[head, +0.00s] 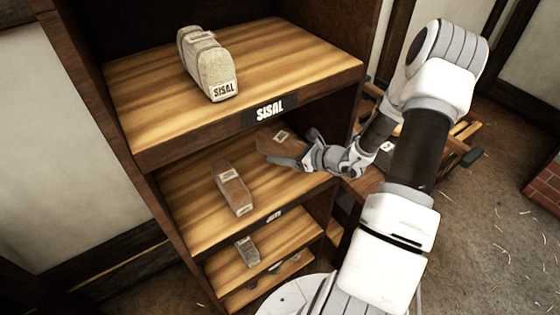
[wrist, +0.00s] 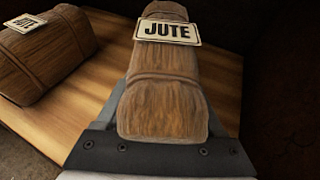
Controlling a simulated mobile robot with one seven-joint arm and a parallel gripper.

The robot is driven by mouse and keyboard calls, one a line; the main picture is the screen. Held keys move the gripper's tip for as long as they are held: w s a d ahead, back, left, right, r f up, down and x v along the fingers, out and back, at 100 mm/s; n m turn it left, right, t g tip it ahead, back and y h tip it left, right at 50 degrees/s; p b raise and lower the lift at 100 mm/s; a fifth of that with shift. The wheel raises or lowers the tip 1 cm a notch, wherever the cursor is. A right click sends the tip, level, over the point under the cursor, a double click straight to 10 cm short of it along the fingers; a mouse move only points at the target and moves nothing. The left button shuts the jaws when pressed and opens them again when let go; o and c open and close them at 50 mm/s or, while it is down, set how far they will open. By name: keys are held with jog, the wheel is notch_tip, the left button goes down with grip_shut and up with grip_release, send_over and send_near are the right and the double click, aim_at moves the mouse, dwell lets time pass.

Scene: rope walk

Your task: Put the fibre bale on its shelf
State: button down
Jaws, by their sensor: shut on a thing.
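My gripper (head: 309,155) is shut on a brown fibre bale (head: 278,143) at the right part of the second shelf. In the wrist view the held bale (wrist: 165,95) carries a tag reading JUTE and lies lengthwise between the fingers. The jute shelf (head: 190,197) is a wooden board with a label on its front edge, too small to read clearly in the head view. Another brown bale (head: 231,188) lies on that shelf to the left; its tag reads JUTE in the wrist view (wrist: 45,60). I cannot tell whether the held bale touches the board.
The top shelf (head: 290,55), labelled SISAL, holds a pale SISAL bale (head: 209,65) and overhangs the jute shelf. A lower shelf (head: 285,250) holds a small bale (head: 247,251). A wooden cart (head: 463,133) stands behind my arm.

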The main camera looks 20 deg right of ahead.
jog(key=shift+f, duration=1.4)
jog(key=shift+f+b, duration=0.15)
jog(key=shift+b, duration=0.25)
grip_release()
jog(key=shift+r+p, duration=0.3)
jog(key=p+v, duration=0.1)
jog(key=v, duration=1.1)
jog(key=shift+f+p, duration=0.15)
jog(key=shift+p, duration=0.25)
